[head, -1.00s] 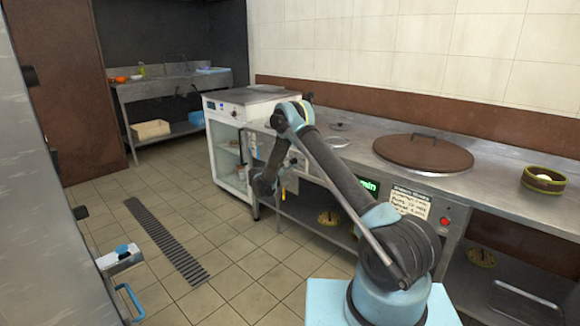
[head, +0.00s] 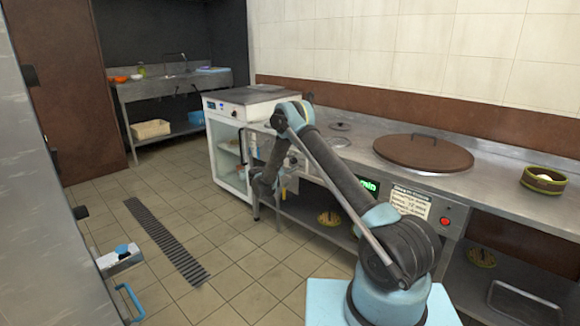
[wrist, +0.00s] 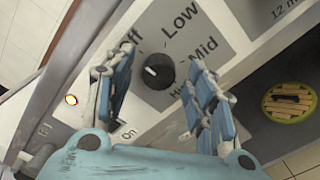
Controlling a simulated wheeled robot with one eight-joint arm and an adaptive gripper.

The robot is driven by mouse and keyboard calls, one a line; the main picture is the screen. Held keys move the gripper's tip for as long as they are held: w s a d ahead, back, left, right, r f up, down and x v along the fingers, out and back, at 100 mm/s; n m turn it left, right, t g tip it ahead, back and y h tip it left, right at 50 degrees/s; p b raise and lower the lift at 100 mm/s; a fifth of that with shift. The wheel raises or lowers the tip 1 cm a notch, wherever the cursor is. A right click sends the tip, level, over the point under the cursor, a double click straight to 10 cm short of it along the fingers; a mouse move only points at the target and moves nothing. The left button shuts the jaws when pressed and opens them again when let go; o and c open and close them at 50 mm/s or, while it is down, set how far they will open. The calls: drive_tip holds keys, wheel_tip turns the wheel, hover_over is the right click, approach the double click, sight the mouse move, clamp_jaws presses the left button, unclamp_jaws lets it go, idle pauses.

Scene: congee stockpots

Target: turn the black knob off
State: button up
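The black knob (wrist: 159,71) is round with a white mark on its face. It sits on a grey panel (wrist: 222,45) with the words Low, Mid and a partly hidden "Off" around it; a finger covers part of another label. I cannot tell for sure which word the mark points at. My gripper (wrist: 160,62) is open, its blue-padded fingers on either side of the knob, with gaps visible. In the head view my gripper (head: 264,186) is small, at the front of the counter, and its fingers are hard to make out.
A small lit lamp (wrist: 71,100) is on the panel at left. A yellow-rimmed round item (wrist: 290,102) lies lower right. The steel counter holds a brown pot lid (head: 424,155) and a green bowl (head: 543,180). A white cabinet (head: 230,160) stands left of my gripper; tiled floor is open in front.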

drive_tip(key=v, duration=1.2)
